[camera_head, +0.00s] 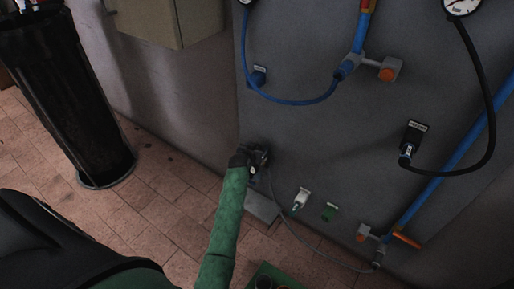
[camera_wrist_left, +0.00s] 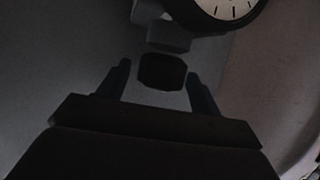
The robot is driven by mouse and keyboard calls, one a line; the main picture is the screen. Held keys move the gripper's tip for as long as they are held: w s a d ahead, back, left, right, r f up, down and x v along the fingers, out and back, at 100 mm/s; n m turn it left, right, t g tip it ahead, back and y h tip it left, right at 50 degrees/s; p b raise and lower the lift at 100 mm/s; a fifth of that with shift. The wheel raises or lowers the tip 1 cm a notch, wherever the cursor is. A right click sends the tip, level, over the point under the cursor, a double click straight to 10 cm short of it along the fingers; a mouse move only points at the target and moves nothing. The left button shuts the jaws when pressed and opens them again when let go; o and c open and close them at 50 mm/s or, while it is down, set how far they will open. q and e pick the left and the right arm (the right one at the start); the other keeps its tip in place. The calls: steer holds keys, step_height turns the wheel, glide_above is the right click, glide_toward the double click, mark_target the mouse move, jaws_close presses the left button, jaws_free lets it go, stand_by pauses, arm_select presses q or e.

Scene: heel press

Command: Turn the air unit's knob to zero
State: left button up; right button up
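The air unit's black knob (camera_wrist_left: 162,72) shows in the left wrist view, below a grey block and a round white gauge (camera_wrist_left: 232,8). My left gripper (camera_head: 256,158) is at the grey panel in the head view, where it hides most of the air unit. In the left wrist view its two dark fingers (camera_wrist_left: 159,76) stand apart, one on each side of the knob. A gap shows between each finger and the knob, so the gripper looks open. The knob's markings cannot be read. My right gripper is in neither view.
The grey panel (camera_head: 330,130) carries a blue hose (camera_head: 290,102), a blue pipe (camera_head: 450,165) with orange-handled valves, and a black hose (camera_head: 465,165). A grey hose (camera_head: 320,255) hangs low. A black cylinder (camera_head: 70,90) stands at left. Tiled floor is clear between.

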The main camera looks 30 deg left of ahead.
arm_select(q)
steer(key=v, duration=0.7)
steer(key=shift+s+r, duration=0.15)
steer(key=shift+s, duration=0.2)
stand_by(0.5)
